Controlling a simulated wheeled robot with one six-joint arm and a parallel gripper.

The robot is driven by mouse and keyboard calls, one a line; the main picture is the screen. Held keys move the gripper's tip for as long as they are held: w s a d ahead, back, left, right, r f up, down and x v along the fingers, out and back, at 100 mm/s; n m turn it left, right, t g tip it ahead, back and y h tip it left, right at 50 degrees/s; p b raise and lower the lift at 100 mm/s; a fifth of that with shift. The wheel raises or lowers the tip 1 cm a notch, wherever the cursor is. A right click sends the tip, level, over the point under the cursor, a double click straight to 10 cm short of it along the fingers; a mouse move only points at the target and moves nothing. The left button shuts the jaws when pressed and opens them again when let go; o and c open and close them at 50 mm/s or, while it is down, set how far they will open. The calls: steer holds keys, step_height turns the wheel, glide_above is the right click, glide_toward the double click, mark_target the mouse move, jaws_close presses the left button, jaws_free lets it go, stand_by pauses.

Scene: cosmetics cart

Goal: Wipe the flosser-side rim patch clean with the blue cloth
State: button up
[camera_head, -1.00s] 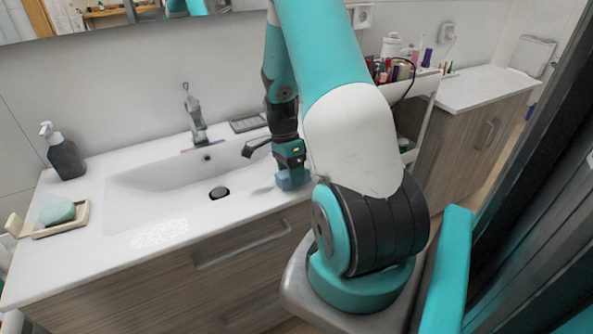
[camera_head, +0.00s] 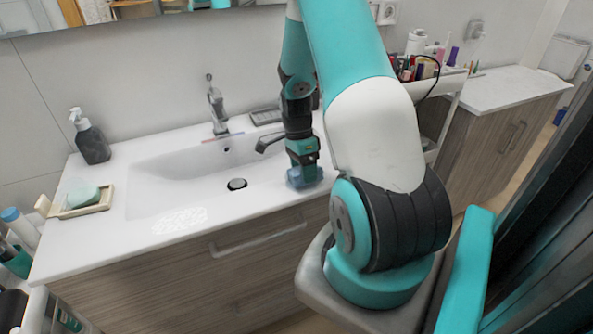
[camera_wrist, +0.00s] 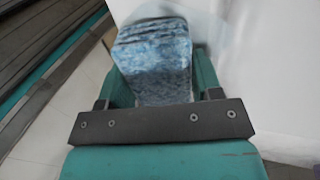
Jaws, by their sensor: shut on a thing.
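My gripper (camera_head: 303,170) is shut on the blue cloth (camera_head: 304,181), low over the right side of the white sink top (camera_head: 120,245). The cloth, a mottled blue block, also shows between the fingers in the wrist view (camera_wrist: 155,52). It appears to touch the surface, but the contact is hidden. A pale speckled patch (camera_head: 180,220) lies on the front rim, left of my gripper. A faint reddish streak (camera_head: 222,138) lies by the tap. I cannot tell which mark is the flosser-side patch, and no flosser is clearly identifiable. The surface under the cloth is hidden.
A tap (camera_head: 216,108) stands behind the basin. A dark soap bottle (camera_head: 90,140) and a soap dish (camera_head: 85,201) stand at the left. A cart with cosmetics (camera_head: 425,70) is at the back right. Bottles (camera_head: 18,228) stand beyond the left edge. The front rim is mostly clear.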

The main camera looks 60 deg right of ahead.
steer(key=shift+s+d+r+p, duration=0.15)
steer(key=shift+s+d, duration=0.45)
steer(key=shift+d, duration=0.35)
steer(key=shift+s+d+f+p, duration=0.1)
steer(key=shift+s+d, duration=0.5)
steer(key=shift+d, duration=0.4)
steer(key=shift+s+d+r+p, duration=0.15)
steer(key=shift+s+d, duration=0.45)
steer(key=shift+d, duration=0.35)
step_height(320, 180, up, 7)
steer(key=p, duration=0.5)
steer(key=shift+p, duration=0.35)
steer(key=shift+w+f, duration=0.1)
